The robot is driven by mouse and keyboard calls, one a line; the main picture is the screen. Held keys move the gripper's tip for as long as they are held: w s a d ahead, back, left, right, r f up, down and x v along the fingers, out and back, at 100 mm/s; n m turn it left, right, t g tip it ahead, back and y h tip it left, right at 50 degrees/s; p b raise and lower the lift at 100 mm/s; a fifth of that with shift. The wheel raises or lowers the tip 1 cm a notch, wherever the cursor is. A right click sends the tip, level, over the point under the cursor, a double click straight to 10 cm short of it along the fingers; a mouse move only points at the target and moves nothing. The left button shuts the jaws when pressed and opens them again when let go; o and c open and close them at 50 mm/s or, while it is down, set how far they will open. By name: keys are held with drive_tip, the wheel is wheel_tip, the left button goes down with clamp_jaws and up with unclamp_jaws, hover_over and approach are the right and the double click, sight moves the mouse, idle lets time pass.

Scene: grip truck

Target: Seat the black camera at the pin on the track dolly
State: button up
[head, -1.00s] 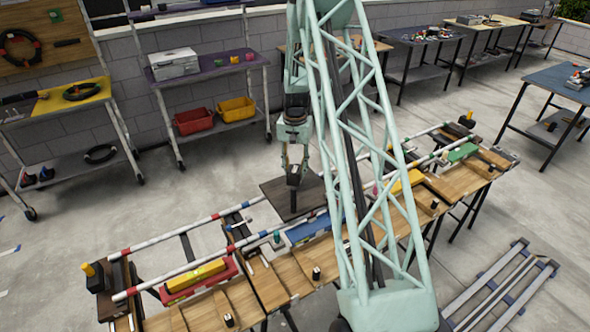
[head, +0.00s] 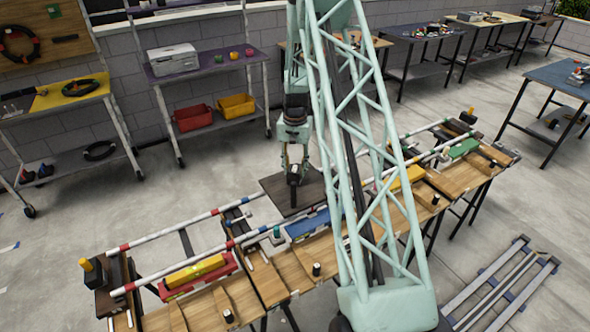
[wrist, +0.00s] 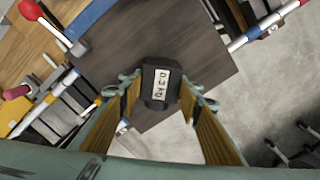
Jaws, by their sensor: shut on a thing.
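My gripper (head: 293,168) hangs pointing down over the dark brown square deck (head: 275,188), which I take to be the track dolly. It is shut on the black camera (wrist: 161,84), a small dark block with a pale marked label on top. In the wrist view the camera sits between the two fingers, with the deck (wrist: 110,70) below and behind it. In the head view the camera (head: 293,183) shows as a dark shape under the fingers, against the deck. I cannot tell whether it touches the deck. No pin can be made out.
Two striped rails (head: 180,232) run along the wooden benches (head: 285,275). A yellow block on a red base (head: 196,275), a blue piece (head: 307,224) and small black knobs stand near the rails. Shelves (head: 205,65) line the wall behind. Open floor surrounds the benches.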

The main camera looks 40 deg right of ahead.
sight(295, 168)
idle(0.3)
drive_tip(key=o, duration=1.1)
drive_tip(key=shift+c, duration=0.2)
wheel_tip(295, 168, up, 12)
idle(1.0)
